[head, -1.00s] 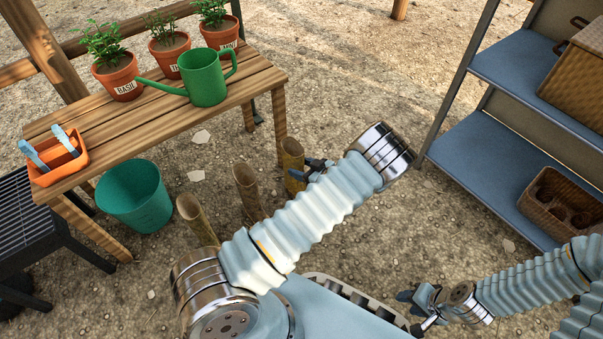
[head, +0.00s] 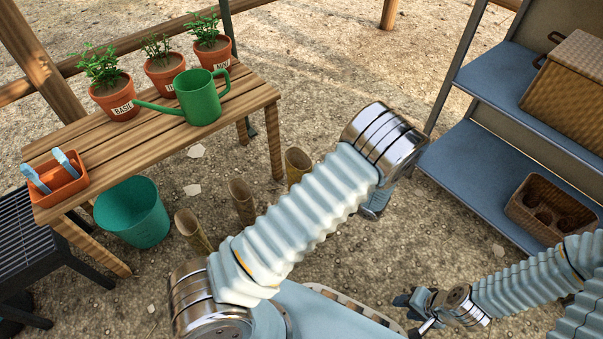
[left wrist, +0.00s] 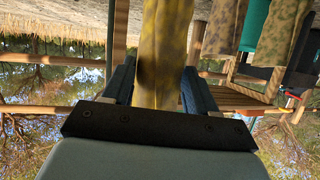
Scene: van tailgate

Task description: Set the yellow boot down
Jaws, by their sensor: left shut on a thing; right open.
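A yellow boot (left wrist: 165,45) fills the top middle of the left wrist view, between the two fingers of my left gripper (left wrist: 158,66), which is shut on it. My right gripper (head: 414,311) is open and empty at the lower right.
A wooden bench (head: 150,135) holds potted herbs, a green watering can (head: 198,98) and an orange tray (head: 60,185). A teal bucket (head: 135,215) stands below. A blue shelf (head: 480,165) with baskets is at the right.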

